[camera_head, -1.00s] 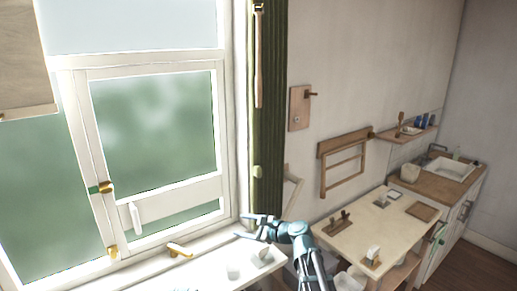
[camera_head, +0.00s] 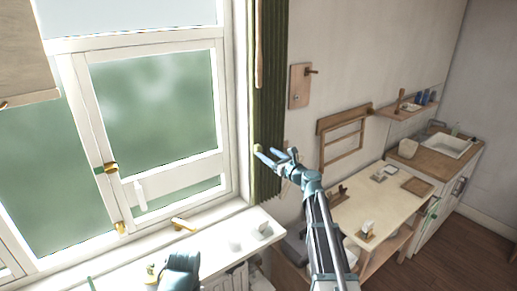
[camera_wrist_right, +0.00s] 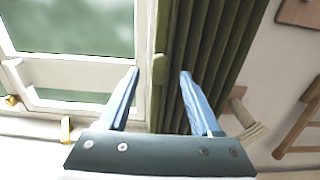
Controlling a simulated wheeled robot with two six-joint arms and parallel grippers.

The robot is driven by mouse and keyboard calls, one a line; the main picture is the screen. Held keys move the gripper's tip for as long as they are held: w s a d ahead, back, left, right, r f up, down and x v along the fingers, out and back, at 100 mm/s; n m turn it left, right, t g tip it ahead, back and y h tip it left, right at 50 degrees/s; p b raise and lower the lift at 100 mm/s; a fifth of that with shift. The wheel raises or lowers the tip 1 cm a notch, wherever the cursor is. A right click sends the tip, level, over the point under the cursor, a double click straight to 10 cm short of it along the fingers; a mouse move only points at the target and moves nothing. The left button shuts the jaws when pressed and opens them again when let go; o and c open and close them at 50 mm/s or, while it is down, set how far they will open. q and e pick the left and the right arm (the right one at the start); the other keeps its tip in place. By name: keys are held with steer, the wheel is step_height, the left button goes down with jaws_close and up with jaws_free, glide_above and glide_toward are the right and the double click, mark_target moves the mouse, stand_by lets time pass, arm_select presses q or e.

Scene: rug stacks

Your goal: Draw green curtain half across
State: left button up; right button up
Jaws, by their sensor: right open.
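The green curtain (camera_head: 270,95) hangs gathered in narrow folds at the right side of the window. It also shows in the right wrist view (camera_wrist_right: 210,50). A pale green tab (camera_wrist_right: 159,68) is at its window-side edge. My right gripper (camera_head: 268,154) is open in front of the curtain's lower part. In the right wrist view its two fingers (camera_wrist_right: 159,74) point at the curtain, with the tab between their tips in the picture; I cannot tell whether they touch. A blue-grey part of my left arm (camera_head: 178,272) shows at the bottom edge; its fingers are not clear.
The window (camera_head: 155,105) has brass-coloured latches, and a white sill (camera_head: 215,240) runs below it. A wooden wand (camera_head: 259,45) hangs before the curtain. A wooden wall plaque (camera_head: 300,86), towel rack (camera_head: 342,135) and pale table (camera_head: 385,205) are to the right.

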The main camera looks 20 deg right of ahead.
mark_target(260, 149)
steer(key=x, duration=0.6)
steer(key=shift+w+a, duration=0.1)
steer(key=shift+w, duration=0.25)
jaws_close()
stand_by(1.1)
